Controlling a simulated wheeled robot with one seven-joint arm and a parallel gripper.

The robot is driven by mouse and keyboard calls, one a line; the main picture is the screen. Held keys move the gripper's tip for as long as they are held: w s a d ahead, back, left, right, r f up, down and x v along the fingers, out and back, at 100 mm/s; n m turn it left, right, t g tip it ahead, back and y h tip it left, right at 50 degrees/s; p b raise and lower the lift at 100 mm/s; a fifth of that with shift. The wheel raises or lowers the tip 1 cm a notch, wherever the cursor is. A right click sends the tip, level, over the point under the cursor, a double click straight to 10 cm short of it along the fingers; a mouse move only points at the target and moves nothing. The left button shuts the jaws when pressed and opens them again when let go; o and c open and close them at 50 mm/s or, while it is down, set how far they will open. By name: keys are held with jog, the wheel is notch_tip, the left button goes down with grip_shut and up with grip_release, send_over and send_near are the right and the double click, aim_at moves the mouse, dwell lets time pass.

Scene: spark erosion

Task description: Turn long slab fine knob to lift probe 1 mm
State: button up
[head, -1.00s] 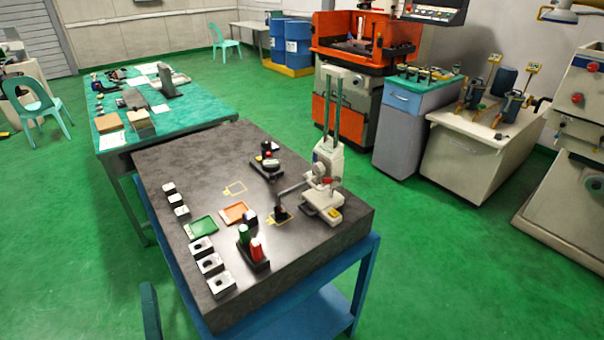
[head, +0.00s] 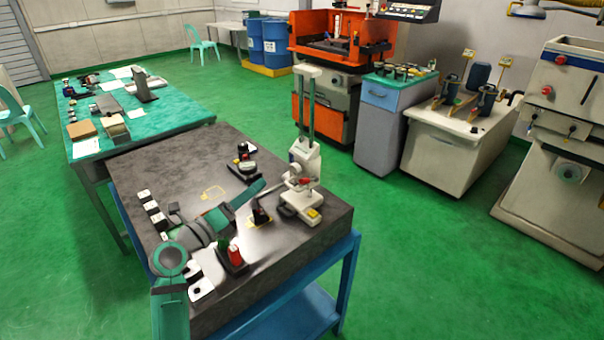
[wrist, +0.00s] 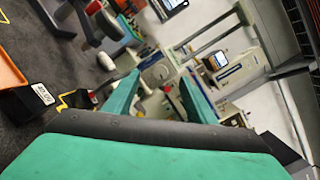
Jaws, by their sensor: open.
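The height gauge (head: 303,160), cream with two upright columns, stands on the dark slab (head: 170,165) near its right edge. A small red part (head: 305,181) shows low on its carriage; I cannot tell whether this is the fine knob. The gauge's display (wrist: 219,60) shows in the wrist view. The probe tip is hard to make out beside a black block (head: 261,214) left of the gauge. My gripper (wrist: 160,76) is open and empty, its two teal fingers pointing toward the gauge's lower body. In the head view my gripper (head: 262,188) is left of the gauge, apparently apart from it.
A black holder with a red-topped piece (head: 236,256) stands below my arm. A black device (head: 243,165) stands behind my gripper. Small blocks (head: 150,207) line the slab's left side. An orange tray (wrist: 10,75) and a labelled black block (wrist: 38,95) show in the wrist view.

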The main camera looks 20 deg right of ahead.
aim_at(293, 171)
jog(key=shift+m+g, duration=0.4)
jog(key=shift+g, duration=0.3)
jog(key=x, duration=0.4)
jog(key=s+x, duration=0.1)
jog(key=x, duration=0.8)
jog(key=shift+s+d+f, duration=0.15)
jog(key=shift+d+f, duration=0.1)
jog(key=shift+d, duration=0.3)
jog(key=c, duration=1)
jog(key=shift+c, duration=0.2)
jog(key=shift+m, duration=0.6)
jog(key=o, duration=1)
jog(key=shift+o, duration=0.2)
jog(key=shift+a, duration=0.1)
